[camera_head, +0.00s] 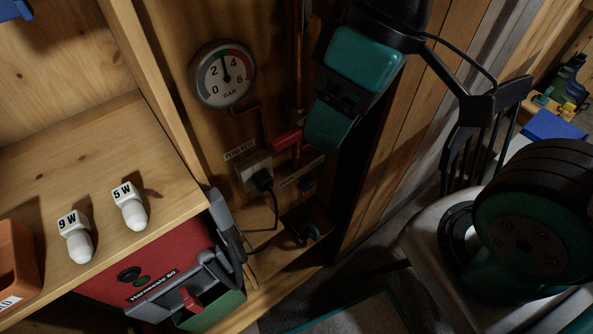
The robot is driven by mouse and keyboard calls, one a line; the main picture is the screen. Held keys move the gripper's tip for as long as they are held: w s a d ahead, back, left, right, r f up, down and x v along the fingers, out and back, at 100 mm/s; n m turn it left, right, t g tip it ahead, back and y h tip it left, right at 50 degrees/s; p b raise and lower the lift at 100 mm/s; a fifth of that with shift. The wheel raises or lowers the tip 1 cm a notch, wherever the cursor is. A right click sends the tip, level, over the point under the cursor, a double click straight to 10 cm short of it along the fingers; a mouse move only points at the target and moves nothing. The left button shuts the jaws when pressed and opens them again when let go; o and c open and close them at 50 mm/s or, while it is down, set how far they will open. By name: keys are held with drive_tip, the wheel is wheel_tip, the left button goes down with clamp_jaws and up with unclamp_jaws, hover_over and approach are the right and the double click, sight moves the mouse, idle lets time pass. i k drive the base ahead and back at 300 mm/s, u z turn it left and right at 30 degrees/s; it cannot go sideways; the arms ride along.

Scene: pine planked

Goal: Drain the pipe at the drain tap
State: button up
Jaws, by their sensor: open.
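My gripper (329,130) is at the end of my teal and black arm, in front of the wall at the upper middle; its fingertips are hard to make out. It is open, and I see nothing held in it. A copper pipe (298,60) runs down the wooden wall just left of it. A red handle or fitting (287,140) sits on the pipework, close to the gripper in the picture. My gripper hides part of the pipe.
A pressure gauge (222,73) reads near 3 bar. A socket with a black plug (262,178) is below it. A red machine (150,277) stands under the shelf (90,150) with two bulbs. A dark, partly teal object (304,232) lies below the pipe.

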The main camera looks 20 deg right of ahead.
sight(306, 183)
drive_tip(key=z, duration=0.05)
drive_tip(key=k, duration=1.05)
drive_tip(key=u, duration=0.5)
drive_tip(key=i, duration=0.3)
